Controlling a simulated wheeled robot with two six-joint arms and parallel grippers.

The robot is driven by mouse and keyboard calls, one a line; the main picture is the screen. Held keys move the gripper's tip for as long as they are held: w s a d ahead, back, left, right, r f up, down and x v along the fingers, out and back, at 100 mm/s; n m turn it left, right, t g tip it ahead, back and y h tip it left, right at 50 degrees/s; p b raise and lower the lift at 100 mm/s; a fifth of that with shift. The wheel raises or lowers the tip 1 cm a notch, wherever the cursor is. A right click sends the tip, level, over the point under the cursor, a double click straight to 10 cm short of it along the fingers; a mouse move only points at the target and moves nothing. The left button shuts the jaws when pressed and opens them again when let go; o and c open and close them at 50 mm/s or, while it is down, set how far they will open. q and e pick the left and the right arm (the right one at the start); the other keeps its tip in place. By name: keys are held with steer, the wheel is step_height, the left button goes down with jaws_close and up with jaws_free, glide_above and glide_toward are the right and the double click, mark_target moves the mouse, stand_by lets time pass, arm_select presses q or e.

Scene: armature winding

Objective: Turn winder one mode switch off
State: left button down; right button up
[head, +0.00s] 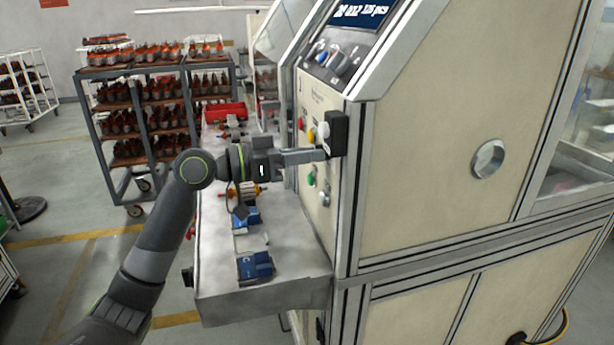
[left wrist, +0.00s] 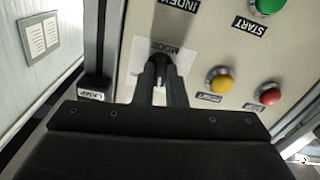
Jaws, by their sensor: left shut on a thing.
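The mode switch (left wrist: 158,68) is a dark knob on a pale plate marked MODE in the left wrist view. My left gripper (left wrist: 159,88) is shut on the knob, with one finger on each side of it. In the head view my left gripper (head: 322,154) reaches from the left to the front panel of the cream winder (head: 440,130). There the gripper hides the switch. The knob's exact angle is hard to tell between the fingers. My right gripper is not in view.
Beside the switch are a yellow button (left wrist: 219,80), a red button (left wrist: 268,95) and a green START button (left wrist: 268,5). A black box (head: 338,132) juts out at the panel's edge. Blue fixtures (head: 255,265) stand on the ledge below. A rack (head: 185,95) stands behind.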

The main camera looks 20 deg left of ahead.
arm_select(q)
steer(key=shift+m+b, duration=1)
steer(key=shift+b, duration=0.2)
steer(key=c, duration=1.5)
jaws_free()
steer(key=shift+a, duration=0.1)
